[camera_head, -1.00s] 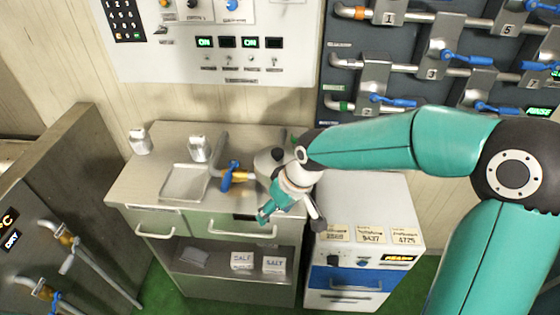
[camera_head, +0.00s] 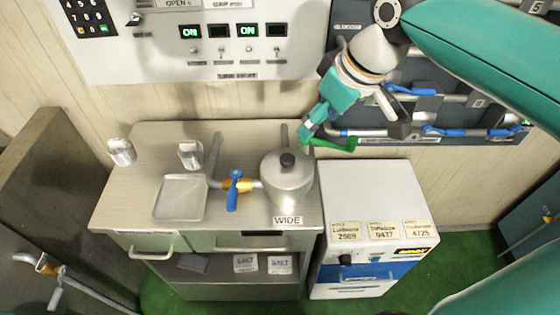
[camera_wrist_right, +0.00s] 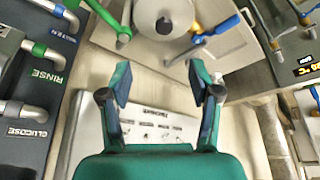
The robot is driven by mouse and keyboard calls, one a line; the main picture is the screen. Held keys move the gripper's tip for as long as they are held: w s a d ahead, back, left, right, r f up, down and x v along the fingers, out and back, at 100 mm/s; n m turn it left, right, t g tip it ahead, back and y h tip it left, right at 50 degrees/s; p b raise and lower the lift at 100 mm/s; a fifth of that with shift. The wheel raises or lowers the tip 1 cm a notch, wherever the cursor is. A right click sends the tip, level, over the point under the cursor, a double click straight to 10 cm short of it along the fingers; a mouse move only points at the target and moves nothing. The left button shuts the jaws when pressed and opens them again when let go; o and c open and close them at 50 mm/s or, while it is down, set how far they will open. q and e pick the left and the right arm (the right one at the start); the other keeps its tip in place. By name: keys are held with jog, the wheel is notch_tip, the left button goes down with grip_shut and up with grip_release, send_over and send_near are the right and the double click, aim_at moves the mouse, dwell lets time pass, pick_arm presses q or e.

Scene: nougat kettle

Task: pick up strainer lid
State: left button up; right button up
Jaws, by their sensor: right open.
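A round steel lid (camera_head: 273,168) with a black knob sits on the steel kettle (camera_head: 290,195) on the counter. I cannot tell if it is the strainer lid. In the right wrist view the lid (camera_wrist_right: 180,12) and its knob (camera_wrist_right: 164,25) show at the top, beyond the fingertips. My right gripper (camera_head: 352,126) is open and empty, above and to the right of the kettle in the head view, apart from the lid. It also shows in the right wrist view (camera_wrist_right: 161,82). My left gripper is out of view.
Valves with blue levers are on the wall panel. A white cabinet (camera_head: 375,195) stands right.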

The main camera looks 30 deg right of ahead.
send_near(291, 161)
jog(key=x, duration=0.5)
jog(key=shift+w+d+r, duration=0.15)
jog(key=shift+w, duration=0.25)
jog(key=x, duration=0.4)
jog(key=shift+s, duration=0.35)
jog(key=shift+w+f, duration=0.25)
jog(key=shift+f, duration=0.4)
jog(key=shift+s, duration=0.1)
grip_shut()
